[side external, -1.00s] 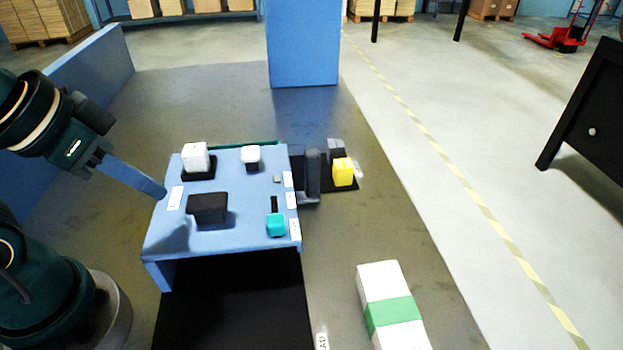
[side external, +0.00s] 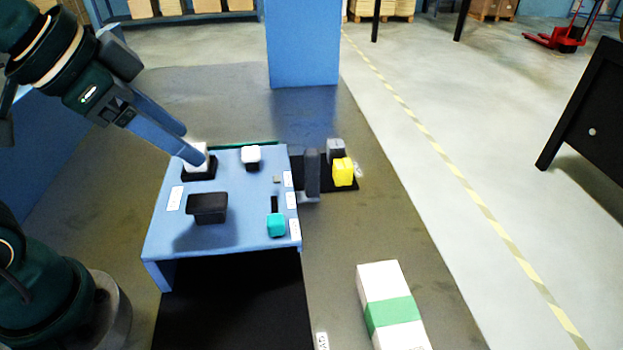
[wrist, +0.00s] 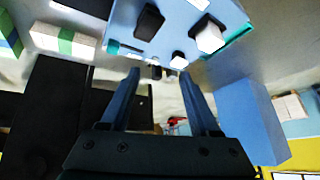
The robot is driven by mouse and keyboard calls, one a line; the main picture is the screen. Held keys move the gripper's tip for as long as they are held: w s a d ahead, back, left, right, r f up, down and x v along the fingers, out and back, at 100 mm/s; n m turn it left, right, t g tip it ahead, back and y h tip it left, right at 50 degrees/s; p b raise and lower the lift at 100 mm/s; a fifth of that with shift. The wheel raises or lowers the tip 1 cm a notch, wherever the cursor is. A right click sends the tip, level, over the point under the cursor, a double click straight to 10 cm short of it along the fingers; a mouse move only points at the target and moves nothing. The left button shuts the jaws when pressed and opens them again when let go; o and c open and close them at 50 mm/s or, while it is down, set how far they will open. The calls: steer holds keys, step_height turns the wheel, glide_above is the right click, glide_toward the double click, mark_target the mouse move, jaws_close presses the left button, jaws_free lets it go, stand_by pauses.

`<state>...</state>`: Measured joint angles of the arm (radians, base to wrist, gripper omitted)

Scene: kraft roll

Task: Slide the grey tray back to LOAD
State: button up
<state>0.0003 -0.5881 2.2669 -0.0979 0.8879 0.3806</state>
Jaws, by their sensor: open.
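A dark grey upright piece (side external: 312,174) stands at the right edge of the blue bench. Beside it, a low dark base (side external: 350,186) carries a grey block (side external: 336,150) and a yellow block (side external: 343,172). I cannot tell which of these parts belongs to the grey tray. A white label (side external: 321,341) ending in "AD" lies on the floor at the bottom. My gripper (side external: 192,147) is open and empty, its fingers at the bench's far left, in front of a white block (side external: 199,162). Both fingers show apart in the wrist view (wrist: 160,76).
The blue bench (side external: 240,221) carries a black block (side external: 207,207), a small white block (side external: 251,157) and a teal block (side external: 276,225). A black strip (side external: 235,310) runs under it. A white box with a green band (side external: 392,308) lies at the right. A blue pillar (side external: 302,45) stands behind.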

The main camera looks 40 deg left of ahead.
steer(key=w+d+r+m+h, duration=0.1)
steer(key=w+d+r+m, duration=0.15)
steer(key=w, duration=0.45)
steer(key=m+g+h, duration=0.1)
steer(key=m+g, duration=0.1)
steer(key=m, duration=0.1)
glide_above(310, 151)
steer(key=f, duration=0.8)
steer(key=shift+s+a+f, duration=0.1)
steer(key=shift+s+a, duration=0.1)
steer(key=shift+s, duration=0.2)
steer(key=shift+n+g, duration=0.25)
steer(key=shift+g, duration=0.35)
steer(key=f, duration=0.4)
steer(key=shift+w+d+f, duration=0.1)
steer(key=shift+w, duration=0.15)
steer(key=shift+d+f, duration=0.1)
steer(key=shift+f, duration=0.65)
steer(key=shift+x, duration=2.05)
steer(key=shift+c, duration=0.3)
jaws_close()
